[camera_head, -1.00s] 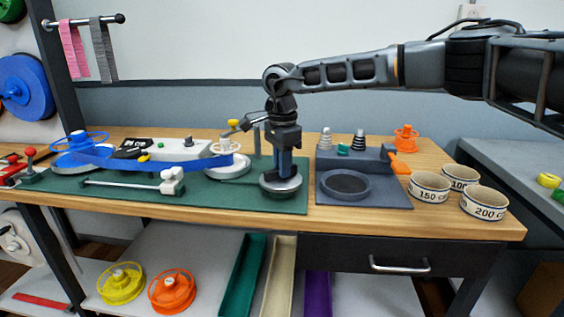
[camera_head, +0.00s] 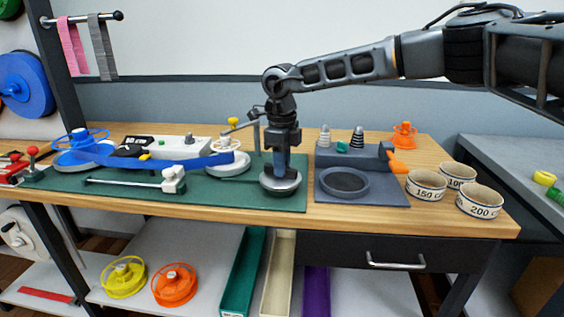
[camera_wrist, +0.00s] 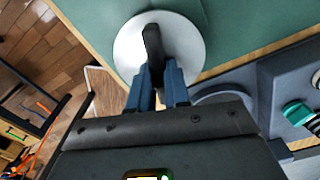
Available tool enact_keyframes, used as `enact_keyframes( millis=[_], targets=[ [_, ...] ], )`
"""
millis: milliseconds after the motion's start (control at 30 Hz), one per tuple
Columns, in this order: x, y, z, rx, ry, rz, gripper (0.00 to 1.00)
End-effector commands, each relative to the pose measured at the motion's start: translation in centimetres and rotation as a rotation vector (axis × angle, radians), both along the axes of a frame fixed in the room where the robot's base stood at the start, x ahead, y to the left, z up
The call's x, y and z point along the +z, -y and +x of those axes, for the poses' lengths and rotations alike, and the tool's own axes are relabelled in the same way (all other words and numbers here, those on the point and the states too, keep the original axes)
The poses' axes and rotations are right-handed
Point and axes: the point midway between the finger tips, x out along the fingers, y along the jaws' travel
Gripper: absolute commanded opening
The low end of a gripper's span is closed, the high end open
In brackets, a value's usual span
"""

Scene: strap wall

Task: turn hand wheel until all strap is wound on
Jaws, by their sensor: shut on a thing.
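The hand wheel (camera_head: 281,184) is a light round disc at the right front of the green mat (camera_head: 235,197). My gripper (camera_head: 281,168) points down over it. In the wrist view my gripper (camera_wrist: 158,82) is shut on the dark upright handle (camera_wrist: 152,42) of the pale hand wheel (camera_wrist: 186,42). A blue strap (camera_head: 190,163) runs from the blue-rimmed reel (camera_head: 72,158) at the left to the white reel (camera_head: 228,168) near the middle of the mat. How much strap is left on the blue reel is too small to tell.
A grey scale-like plate (camera_head: 345,183) stands right of the mat, with several cups, one of them the 200 cup (camera_head: 480,202), beyond it. A guide rod (camera_head: 122,184) and a white box (camera_head: 185,145) occupy the mat. A drawer handle (camera_head: 396,264) juts below the bench top.

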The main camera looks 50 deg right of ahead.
Motion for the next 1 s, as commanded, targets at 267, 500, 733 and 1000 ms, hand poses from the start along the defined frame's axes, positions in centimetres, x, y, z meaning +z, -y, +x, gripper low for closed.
enact_keyframes(
  millis=[267,500,733,1000],
  targets=[
    [0.21,-0.08,0.05,-0.261,0.003,-0.001,0.0],
    [0.22,-0.14,0.04,-0.489,0.002,0.0,0.0],
    [0.21,-0.21,0.03,-0.708,0.001,-0.002,0.0],
    [0.2,-0.34,0.1,-0.963,0.001,-0.001,0.0]
  ],
)
